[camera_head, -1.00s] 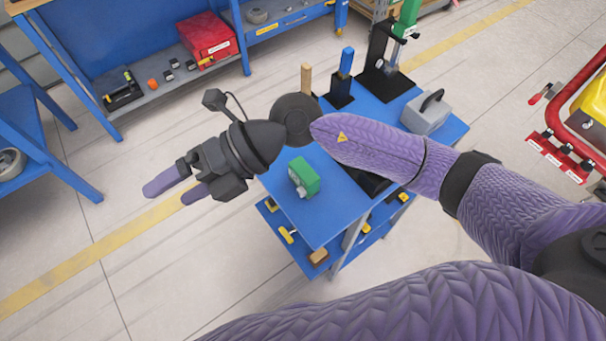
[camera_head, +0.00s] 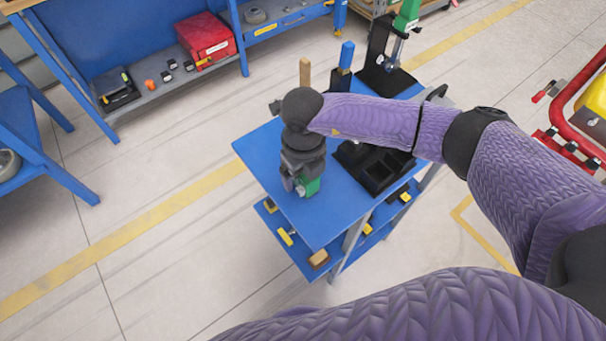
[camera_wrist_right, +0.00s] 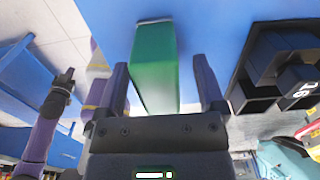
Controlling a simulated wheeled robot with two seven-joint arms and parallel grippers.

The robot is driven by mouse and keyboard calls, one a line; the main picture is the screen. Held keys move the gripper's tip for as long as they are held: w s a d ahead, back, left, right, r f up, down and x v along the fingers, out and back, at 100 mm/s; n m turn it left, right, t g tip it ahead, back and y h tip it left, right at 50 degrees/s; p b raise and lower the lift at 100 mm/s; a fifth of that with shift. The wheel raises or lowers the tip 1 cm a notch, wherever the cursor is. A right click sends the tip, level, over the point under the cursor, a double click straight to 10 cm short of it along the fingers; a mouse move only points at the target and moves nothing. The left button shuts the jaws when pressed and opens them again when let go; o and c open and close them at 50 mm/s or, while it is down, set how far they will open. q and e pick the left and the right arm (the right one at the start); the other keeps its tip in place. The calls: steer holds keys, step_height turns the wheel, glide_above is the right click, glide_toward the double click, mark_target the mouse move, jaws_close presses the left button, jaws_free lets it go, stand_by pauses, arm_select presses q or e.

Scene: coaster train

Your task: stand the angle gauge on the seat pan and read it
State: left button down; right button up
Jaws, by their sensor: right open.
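The green block-shaped gauge (camera_head: 308,187) stands on the blue top of the cart (camera_head: 262,150), mostly hidden under my right gripper in the head view. My right gripper (camera_head: 296,186) points down over it. In the right wrist view, the green gauge (camera_wrist_right: 155,65) lies between the two dark fingers of my open right gripper (camera_wrist_right: 165,85), with a gap on each side. A purple arm with a dark end, which looks like my left gripper (camera_wrist_right: 62,88), shows at the left of that view; its jaws are unclear. I cannot make out a seat pan.
A black compartmented holder (camera_head: 372,170) is on the cart beside the gripper. A blue-handled tool (camera_head: 346,57) and a green-and-black stand (camera_head: 390,45) are behind. A red tube frame with a yellow part (camera_head: 597,100) is at the right. The floor left of the cart is clear.

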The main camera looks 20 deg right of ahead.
steer(key=shift+c, duration=0.2)
jaws_close()
step_height(320, 180, up, 10)
steer(key=shift+f+p, duration=0.1)
steer(key=shift+p, duration=1.1)
steer(key=shift+r, duration=0.2)
